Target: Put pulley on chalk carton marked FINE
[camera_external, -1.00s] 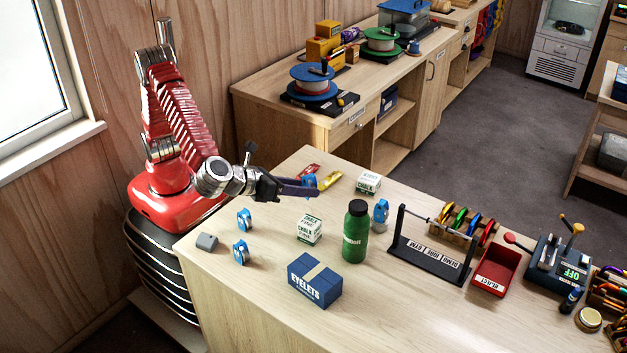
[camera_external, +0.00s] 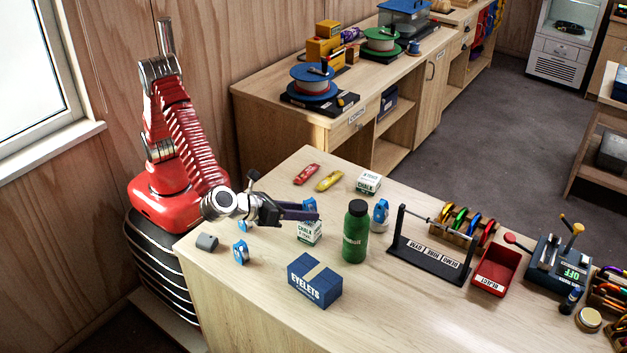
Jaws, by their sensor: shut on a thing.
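My gripper (camera_external: 304,212) is shut on a blue pulley (camera_external: 310,204), largely hidden by the dark fingers. In the picture they overlap the top of a white and green chalk carton (camera_external: 309,235), its label partly hidden; the earlier frame seems to read CHALK FINE. I cannot tell the height gap between pulley and carton. A second similar carton (camera_external: 368,184) stands farther back, its small print hard to read. Other blue pulleys stand on the bench: one at the near left (camera_external: 240,253), one behind the bottle (camera_external: 380,211), and one mostly hidden behind my arm.
A green bottle (camera_external: 355,232) stands close right of the nearer carton. A blue EYELETS box (camera_external: 315,281) is in front of it. A grey block (camera_external: 207,242) lies at the left edge. Red and yellow items (camera_external: 328,181) lie behind. A black rack (camera_external: 430,257) stands to the right.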

